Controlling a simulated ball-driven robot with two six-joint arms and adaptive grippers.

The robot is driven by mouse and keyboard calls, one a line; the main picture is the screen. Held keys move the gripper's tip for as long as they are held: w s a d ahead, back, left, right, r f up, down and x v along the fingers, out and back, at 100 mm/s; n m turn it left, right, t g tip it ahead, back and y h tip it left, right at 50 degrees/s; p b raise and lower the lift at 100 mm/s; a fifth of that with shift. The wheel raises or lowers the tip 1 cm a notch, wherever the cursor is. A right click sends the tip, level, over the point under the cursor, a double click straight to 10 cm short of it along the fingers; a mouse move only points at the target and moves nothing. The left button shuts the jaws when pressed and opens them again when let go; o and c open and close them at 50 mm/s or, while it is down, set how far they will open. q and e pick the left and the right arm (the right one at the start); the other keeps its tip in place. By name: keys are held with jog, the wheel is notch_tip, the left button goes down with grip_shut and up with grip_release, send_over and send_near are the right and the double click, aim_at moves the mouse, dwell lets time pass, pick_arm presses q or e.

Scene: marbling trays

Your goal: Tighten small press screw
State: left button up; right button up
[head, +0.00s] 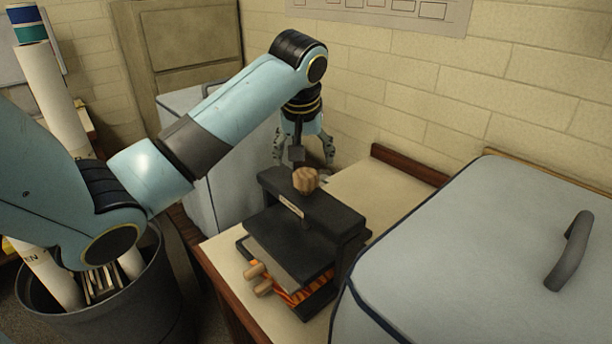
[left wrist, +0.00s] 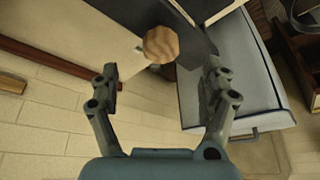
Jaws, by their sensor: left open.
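The small press (head: 318,215) is a black frame on a narrow table, with a pale label on its top beam. Its screw is topped by a lobed wooden knob (head: 306,180), which also shows in the left wrist view (left wrist: 161,44). My left gripper (head: 303,160) is open and empty, pointing down just behind and above the knob in the head view. In the left wrist view its two fingers (left wrist: 163,79) are spread, and the knob appears beyond the tips, between their lines, not touched. The screw's shaft is hidden. My right gripper is not in view.
Orange-patterned material (head: 300,290) and wooden handles (head: 262,280) show under the press plate. A large grey lidded box (head: 480,250) stands close on the right. Another grey box (head: 200,200) is behind left. A dark bin (head: 150,300) holds rolls. The table behind the press (head: 380,195) is clear.

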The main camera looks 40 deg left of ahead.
aim_at(304, 174)
pick_arm(q)
jog(key=x, duration=0.3)
jog(key=p+x, duration=0.1)
jog(key=x, duration=0.3)
jog(key=w+x, duration=0.1)
jog(key=x, duration=0.2)
jog(key=shift+a, duration=0.45)
jog(key=c, duration=1.2)
jog(key=m+t+h, duration=0.1)
jog(key=m, duration=0.3)
jog(key=shift+a, duration=0.1)
jog(key=m+h, duration=0.2)
jog(key=m, duration=0.2)
jog(key=shift+m, duration=0.3)
